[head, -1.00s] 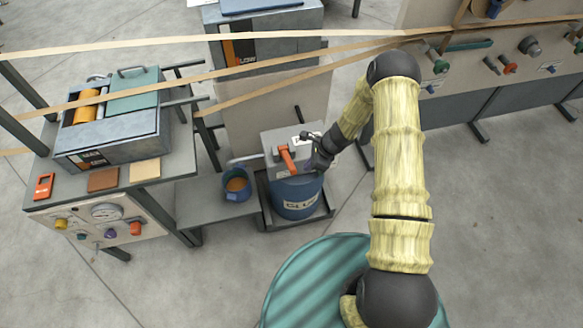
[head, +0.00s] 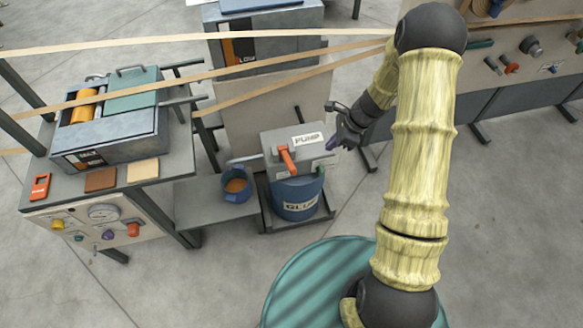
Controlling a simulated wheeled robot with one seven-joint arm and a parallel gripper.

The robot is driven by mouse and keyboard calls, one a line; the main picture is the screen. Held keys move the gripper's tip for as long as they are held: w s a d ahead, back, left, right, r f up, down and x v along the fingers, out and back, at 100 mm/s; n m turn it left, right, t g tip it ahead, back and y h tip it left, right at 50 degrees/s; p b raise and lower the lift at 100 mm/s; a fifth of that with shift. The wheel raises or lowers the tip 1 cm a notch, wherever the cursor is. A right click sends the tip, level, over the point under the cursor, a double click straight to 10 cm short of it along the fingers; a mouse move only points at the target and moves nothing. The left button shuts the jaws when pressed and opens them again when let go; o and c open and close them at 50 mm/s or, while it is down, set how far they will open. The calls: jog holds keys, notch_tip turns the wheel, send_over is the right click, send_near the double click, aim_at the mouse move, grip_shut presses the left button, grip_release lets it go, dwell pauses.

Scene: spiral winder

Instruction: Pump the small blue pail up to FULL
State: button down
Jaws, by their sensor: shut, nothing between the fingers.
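The small blue pail (head: 237,186) stands on a low grey shelf at the left of the glue drum, with brownish-orange contents in it. Its fill marks are too small to read. The blue drum (head: 297,199) with a "GLUE" label carries a grey pump head (head: 318,156) marked "PUMP". An orange-red lever (head: 288,160) sits on the front of the pump head. My gripper (head: 333,142) is shut and empty, just to the right of the pump head and apart from the lever.
A bench (head: 180,165) at left holds a grey box with a green lid, sample squares and a gauge panel. Tan strips (head: 200,77) stretch across the back. A control panel (head: 520,60) stands at upper right. The floor right of my arm is clear.

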jog(key=s+d+r+n+t+h, duration=0.1)
jog(key=s+d+r+n+h, duration=0.1)
jog(key=s+r+n, duration=0.7)
jog(key=s+d+r+n+t+h, duration=0.1)
jog(key=s+d+r+n+h, duration=0.1)
jog(key=s+r+n, duration=0.7)
jog(key=shift+s+d+r+n+h, duration=0.15)
jog(key=shift+d+r+n+h, duration=0.15)
jog(key=shift+r+h, duration=0.35)
